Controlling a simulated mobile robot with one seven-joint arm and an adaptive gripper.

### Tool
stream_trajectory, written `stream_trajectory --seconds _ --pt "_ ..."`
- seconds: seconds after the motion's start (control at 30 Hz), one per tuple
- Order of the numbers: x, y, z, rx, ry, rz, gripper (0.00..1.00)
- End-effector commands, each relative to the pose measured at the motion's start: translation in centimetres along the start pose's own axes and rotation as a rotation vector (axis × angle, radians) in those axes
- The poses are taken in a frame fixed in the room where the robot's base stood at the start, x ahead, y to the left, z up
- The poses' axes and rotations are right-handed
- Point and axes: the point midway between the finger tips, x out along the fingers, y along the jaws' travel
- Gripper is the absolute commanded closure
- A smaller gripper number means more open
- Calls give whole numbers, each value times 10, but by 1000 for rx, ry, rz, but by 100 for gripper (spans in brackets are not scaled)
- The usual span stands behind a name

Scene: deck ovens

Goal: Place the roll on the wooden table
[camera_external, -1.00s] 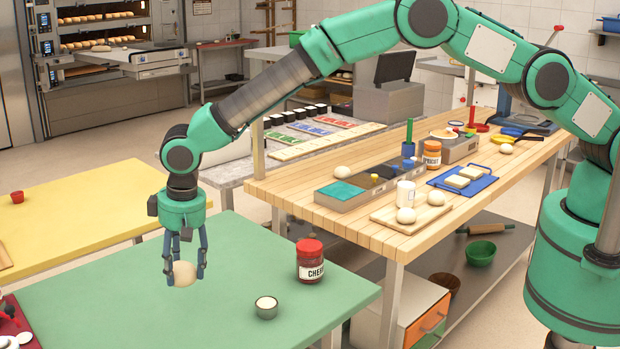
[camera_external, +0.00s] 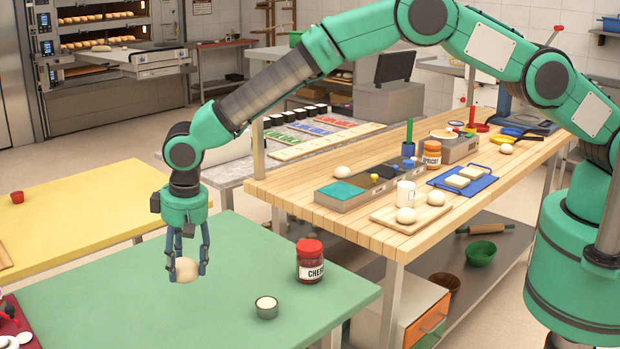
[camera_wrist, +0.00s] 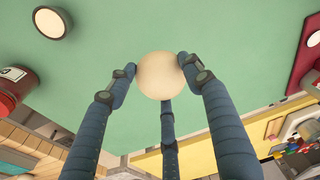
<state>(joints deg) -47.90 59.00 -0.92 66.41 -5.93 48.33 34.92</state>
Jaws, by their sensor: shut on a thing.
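The roll (camera_external: 187,269) is a pale round ball held between the fingers of my gripper (camera_external: 187,262), over the green table (camera_external: 110,300). In the wrist view the roll (camera_wrist: 160,75) sits between the blue fingertips of my gripper (camera_wrist: 158,80), with a third finger below it. The roll looks close to the green surface; I cannot tell whether it touches. The wooden table (camera_external: 385,240) stands to the right of my gripper, with its slatted top.
A cherry jar (camera_external: 310,262) and a small metal cup (camera_external: 266,307) stand on the green table. On the wooden table are a board (camera_external: 385,216) with pale balls, a white mug (camera_external: 405,194), a grey divided tray (camera_external: 345,201) and a blue board (camera_external: 440,179). Its front left corner is bare.

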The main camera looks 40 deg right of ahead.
Motion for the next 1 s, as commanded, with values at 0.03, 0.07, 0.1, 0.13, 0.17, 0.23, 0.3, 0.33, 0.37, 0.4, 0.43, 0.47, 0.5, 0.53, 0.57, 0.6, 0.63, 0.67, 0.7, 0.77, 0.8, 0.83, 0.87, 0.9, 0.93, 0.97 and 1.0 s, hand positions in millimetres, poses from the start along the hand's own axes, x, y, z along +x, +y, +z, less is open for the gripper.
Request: stream_trajectory --seconds 0.03,0.07,0.1,0.13,0.17,0.23,0.3,0.33,0.37,0.4,0.43,0.47,0.5,0.53,0.57,0.6,0.63,0.67,0.7,0.77,0.8,0.83,0.87,0.9,0.93,0.97,1.0 --pt "-2 8 -3 5 1 0 72" --pt "-3 14 -5 7 1 0 72" --pt "-3 23 -7 10 0 1 72" --pt "-4 31 -9 13 -1 2 72" --pt "-5 39 -10 15 -1 2 72" --pt "-8 61 -15 25 -2 3 72" --pt "-11 87 -20 33 -2 4 72" --pt "-13 99 -22 38 -2 4 72" --pt "-14 111 -24 42 -2 5 72" --pt "-17 129 -26 48 -3 5 72" --pt "-18 142 -26 53 -3 6 72" --pt "-20 156 -27 58 -4 6 72" --pt "-23 173 -28 64 -4 7 72" --pt "-24 187 -28 69 -5 7 72" --pt "-26 200 -28 73 -4 8 72" --pt "-28 218 -28 80 -5 9 72" --pt "-30 231 -27 84 -5 9 72" --pt "-32 245 -26 89 -6 10 72" --pt "-35 262 -25 95 -6 11 72" --pt "-38 289 -22 104 -6 12 72" --pt "-42 307 -20 112 -5 13 72" --pt "-43 320 -17 116 -6 14 72" --pt "-45 333 -14 121 -5 14 72" --pt "-47 350 -10 128 -7 15 72" --pt "-50 363 -7 133 -6 16 72" --pt "-51 376 -3 138 -6 16 72" --pt "-54 393 2 145 -6 17 72"
